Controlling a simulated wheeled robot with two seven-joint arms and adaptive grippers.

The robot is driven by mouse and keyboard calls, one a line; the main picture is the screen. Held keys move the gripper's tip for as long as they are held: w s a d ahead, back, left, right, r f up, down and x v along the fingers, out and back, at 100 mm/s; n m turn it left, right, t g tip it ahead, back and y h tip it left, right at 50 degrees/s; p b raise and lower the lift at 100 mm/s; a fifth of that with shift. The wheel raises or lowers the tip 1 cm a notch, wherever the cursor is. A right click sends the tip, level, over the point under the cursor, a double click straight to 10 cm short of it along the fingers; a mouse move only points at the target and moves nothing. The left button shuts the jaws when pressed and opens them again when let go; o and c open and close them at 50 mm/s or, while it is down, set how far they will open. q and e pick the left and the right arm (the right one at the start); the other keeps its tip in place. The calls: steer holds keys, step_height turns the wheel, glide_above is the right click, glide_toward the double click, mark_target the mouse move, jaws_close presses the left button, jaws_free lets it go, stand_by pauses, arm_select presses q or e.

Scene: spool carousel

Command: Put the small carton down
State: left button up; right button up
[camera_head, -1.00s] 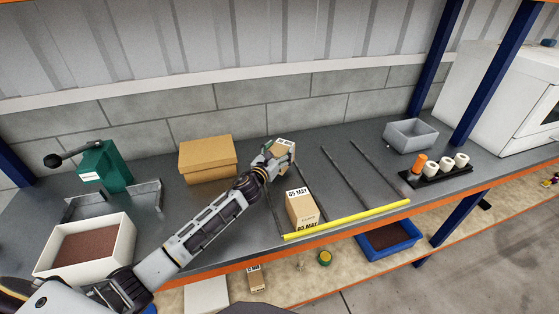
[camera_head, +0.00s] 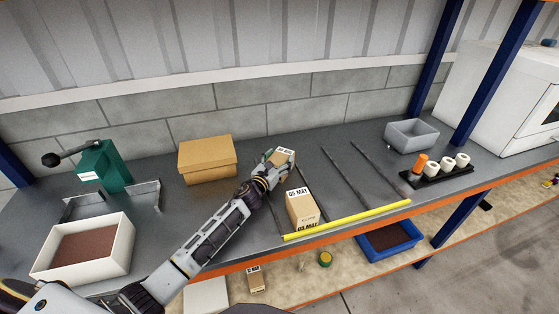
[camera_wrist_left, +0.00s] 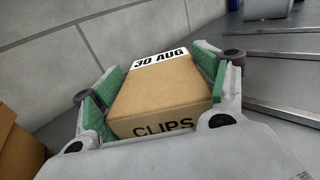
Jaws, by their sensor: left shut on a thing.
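The small carton (camera_head: 283,158) is brown cardboard with a white label on top. In the left wrist view the carton (camera_wrist_left: 165,92) reads "30 AUG" and "CLIPS". My left gripper (camera_head: 272,162) is shut on it, with green pads on both sides (camera_wrist_left: 152,88). The carton is at the back part of the grey shelf, behind another carton (camera_head: 301,210) marked "05 MAY" in the same lane. Whether its underside touches the shelf is hidden. My right gripper is not in view.
Dark divider rails (camera_head: 344,171) run from back to front, ending at a yellow strip (camera_head: 350,220). A larger closed brown box (camera_head: 207,160) stands left of the gripper. A grey bin (camera_head: 411,134) and a black rack with rolls (camera_head: 437,175) stand at right.

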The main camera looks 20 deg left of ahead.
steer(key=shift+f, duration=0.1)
arm_select(q)
steer(key=o, duration=0.9)
steer(key=shift+f, duration=0.15)
steer(key=o, duration=0.5)
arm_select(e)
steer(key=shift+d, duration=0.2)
arm_select(q)
steer(key=shift+r, duration=0.2)
steer(key=shift+s+a+f, duration=0.1)
steer(key=shift+s+a, duration=0.1)
steer(key=shift+s, duration=0.8)
steer(key=shift+s+a, duration=0.15)
steer(key=shift+s, duration=0.8)
steer(key=shift+s+a+b, duration=0.15)
steer(key=shift+s, duration=0.75)
steer(key=shift+s+a+b, duration=0.15)
steer(key=shift+s, duration=0.7)
steer(key=shift+s+a, duration=0.15)
steer(key=shift+s, duration=0.55)
steer(key=shift+s+a, duration=0.1)
steer(key=shift+s, duration=0.55)
steer(key=shift+s+a, duration=0.15)
steer(key=shift+s, duration=0.75)
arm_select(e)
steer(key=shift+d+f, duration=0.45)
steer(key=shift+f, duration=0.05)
